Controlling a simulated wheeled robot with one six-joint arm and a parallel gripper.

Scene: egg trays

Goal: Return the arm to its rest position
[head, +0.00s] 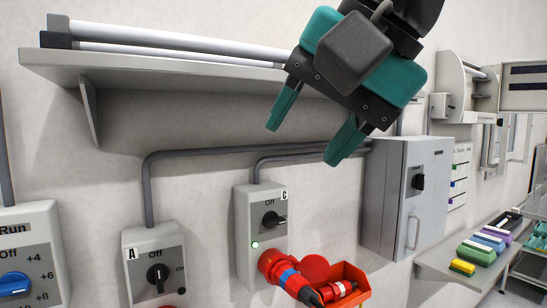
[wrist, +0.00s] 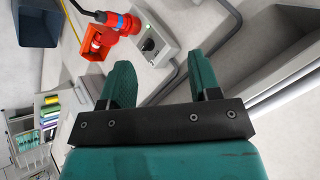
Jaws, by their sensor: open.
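My gripper (head: 314,128) is in the upper middle of the head view, with teal fingers pointing down and to the left. The fingers are spread apart with nothing between them. It is in the air in front of the wall shelf, above the switch box marked C (head: 262,225). In the wrist view my gripper (wrist: 160,75) shows both teal fingers apart and empty. The switch box also shows in the wrist view (wrist: 152,42), beyond the fingertips. No egg trays can be made out.
A wall shelf (head: 150,68) with white tubes runs behind my gripper. Switch box A (head: 155,255), a red plug (head: 285,272), an orange-red bin (head: 350,275) and a grey cabinet (head: 408,195) are below. A side shelf (head: 450,265) holds coloured blocks at the right.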

